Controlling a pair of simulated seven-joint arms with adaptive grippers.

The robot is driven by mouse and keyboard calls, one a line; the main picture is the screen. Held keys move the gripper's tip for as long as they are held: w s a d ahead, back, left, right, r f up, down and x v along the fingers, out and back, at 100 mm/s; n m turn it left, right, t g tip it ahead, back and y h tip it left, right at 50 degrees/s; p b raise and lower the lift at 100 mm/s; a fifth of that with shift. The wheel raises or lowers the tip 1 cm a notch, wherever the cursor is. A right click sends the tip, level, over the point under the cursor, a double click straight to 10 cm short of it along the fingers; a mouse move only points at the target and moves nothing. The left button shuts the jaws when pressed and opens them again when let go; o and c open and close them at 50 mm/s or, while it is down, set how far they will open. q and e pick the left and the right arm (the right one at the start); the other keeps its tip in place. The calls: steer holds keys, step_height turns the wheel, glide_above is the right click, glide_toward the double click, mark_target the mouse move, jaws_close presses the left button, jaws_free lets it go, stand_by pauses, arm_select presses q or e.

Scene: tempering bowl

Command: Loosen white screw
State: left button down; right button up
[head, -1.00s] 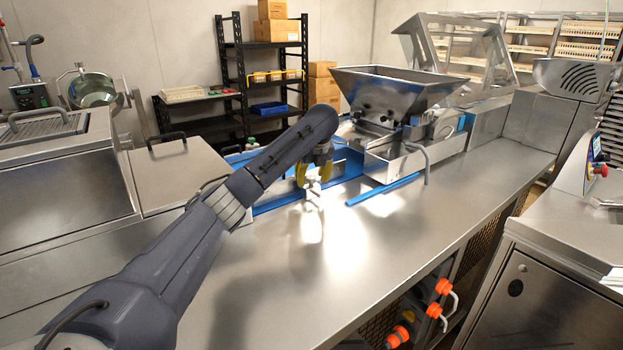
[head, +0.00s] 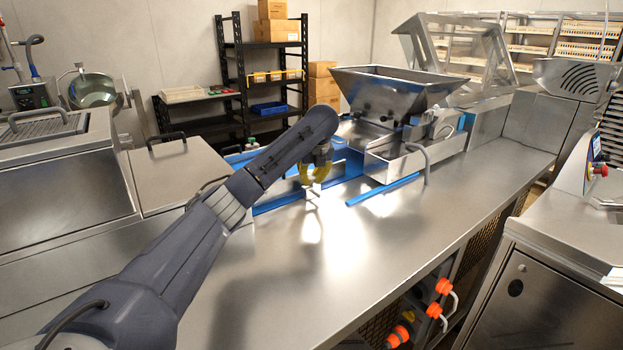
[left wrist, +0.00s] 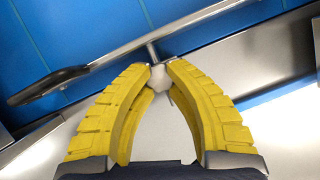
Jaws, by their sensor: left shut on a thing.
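The white screw (left wrist: 157,79) shows in the left wrist view as a pale knob between the tips of my yellow fingers. A thin metal shaft runs from it up to a metal bar (left wrist: 190,22). My left gripper (left wrist: 158,70) is shut on the knob. In the head view my left gripper (head: 314,178) points down at the metal and blue guide near the middle of the worktop. There the knob is too small and too covered by the fingers to make out well. My right gripper is not in view.
A steel hopper machine (head: 392,92) stands right of the gripper, with a blue strip (head: 383,189) in front of it. The steel worktop (head: 370,240) is bare toward the front. A dark handle (left wrist: 47,85) lies at the left in the left wrist view.

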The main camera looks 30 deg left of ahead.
arm_select(q)
steer(key=shift+f+n, duration=0.15)
steer(key=shift+n, duration=0.25)
steer(key=c, duration=1.1)
jaws_free()
steer(key=v, duration=1.2)
steer(key=shift+w, duration=0.2)
steer(key=shift+d, duration=0.15)
